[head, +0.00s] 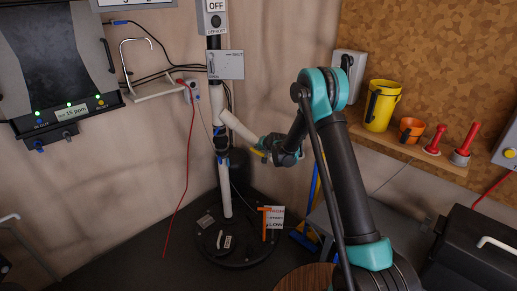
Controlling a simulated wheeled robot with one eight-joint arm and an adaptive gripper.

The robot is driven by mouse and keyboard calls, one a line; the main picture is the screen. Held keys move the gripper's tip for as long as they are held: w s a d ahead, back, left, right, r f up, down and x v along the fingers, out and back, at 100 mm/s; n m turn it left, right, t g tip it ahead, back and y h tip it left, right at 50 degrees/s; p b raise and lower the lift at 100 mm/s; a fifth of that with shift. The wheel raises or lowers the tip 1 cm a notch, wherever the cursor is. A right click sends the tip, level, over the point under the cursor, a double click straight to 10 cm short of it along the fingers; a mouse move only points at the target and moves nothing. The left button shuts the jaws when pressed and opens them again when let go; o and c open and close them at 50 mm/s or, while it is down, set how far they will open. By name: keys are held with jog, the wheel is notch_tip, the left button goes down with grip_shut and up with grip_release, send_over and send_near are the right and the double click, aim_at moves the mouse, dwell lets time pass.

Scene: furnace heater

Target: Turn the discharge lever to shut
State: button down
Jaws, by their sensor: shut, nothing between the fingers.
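My gripper (267,151) is at the end of my teal and black arm, just right of the upright pole. It is shut and looks empty. It is small here, and its fingers are partly lost against the end of a slanted white tube (240,128) and a small yellow piece. I cannot tell whether it touches them. No part is clearly marked as the discharge lever. A grey plate (229,65) with a small handle and faint lettering is on the upper pole. An orange upright bar (265,224) stands low beside a white sign (276,219).
The pole (226,190) rises from a round black base (240,240). A red cable (189,160) hangs to its left. A wooden shelf (400,145) at right holds a yellow jug (381,106), an orange cup (411,130) and red-handled tools (466,144). A black box (475,250) stands below.

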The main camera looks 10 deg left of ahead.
jog(key=shift+a, duration=0.1)
jog(key=shift+s+a+f+n+h, duration=0.1)
jog(key=shift+a+f+n+h, duration=0.65)
jog(key=shift+a+h, duration=0.4)
notch_tip(320, 180, down, 9)
jog(key=a+n+h, duration=0.1)
jog(key=n+h, duration=0.3)
jog(key=h, duration=0.4)
jog(key=shift+a+t, duration=0.25)
jog(key=shift+t, duration=0.05)
